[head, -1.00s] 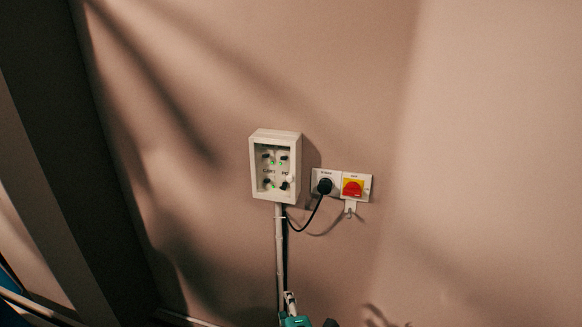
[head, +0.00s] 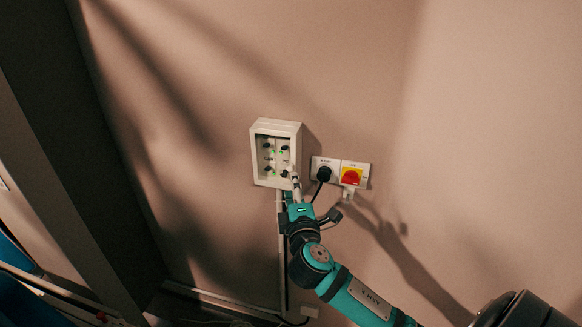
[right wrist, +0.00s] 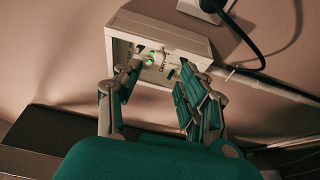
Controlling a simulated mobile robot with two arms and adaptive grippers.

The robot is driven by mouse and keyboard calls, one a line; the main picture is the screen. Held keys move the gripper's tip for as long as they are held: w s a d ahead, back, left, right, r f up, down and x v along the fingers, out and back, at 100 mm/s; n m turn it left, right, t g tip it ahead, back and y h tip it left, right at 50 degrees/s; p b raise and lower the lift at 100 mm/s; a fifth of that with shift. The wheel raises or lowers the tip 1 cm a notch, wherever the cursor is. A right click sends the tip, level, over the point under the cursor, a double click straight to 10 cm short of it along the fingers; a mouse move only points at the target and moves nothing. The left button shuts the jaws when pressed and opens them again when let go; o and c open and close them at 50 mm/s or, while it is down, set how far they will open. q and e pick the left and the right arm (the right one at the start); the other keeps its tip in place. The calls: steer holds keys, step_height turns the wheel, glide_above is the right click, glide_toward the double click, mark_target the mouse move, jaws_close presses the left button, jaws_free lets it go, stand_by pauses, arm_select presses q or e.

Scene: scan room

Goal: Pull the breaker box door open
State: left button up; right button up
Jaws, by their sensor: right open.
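The breaker box (head: 276,126) is a white box on the wall, near the middle of the head view. Its front frame surrounds a recessed or clear panel with dark switches and small green lights; the door looks shut. My right gripper (head: 296,186) is at the box's lower right corner and hides part of it. In the right wrist view the box (right wrist: 160,28) lies just beyond my right gripper (right wrist: 158,74), whose two fingers are apart with nothing between them. Whether a fingertip touches the door cannot be told. My left gripper is out of view.
A conduit (head: 279,255) runs down below the box. The wall to the left is bare.

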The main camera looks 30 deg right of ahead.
mark_target(290, 170)
steer(key=p+x, duration=0.1)
steer(key=x, duration=0.5)
steer(key=shift+w+d, duration=0.15)
steer(key=shift+w, duration=0.15)
jaws_close()
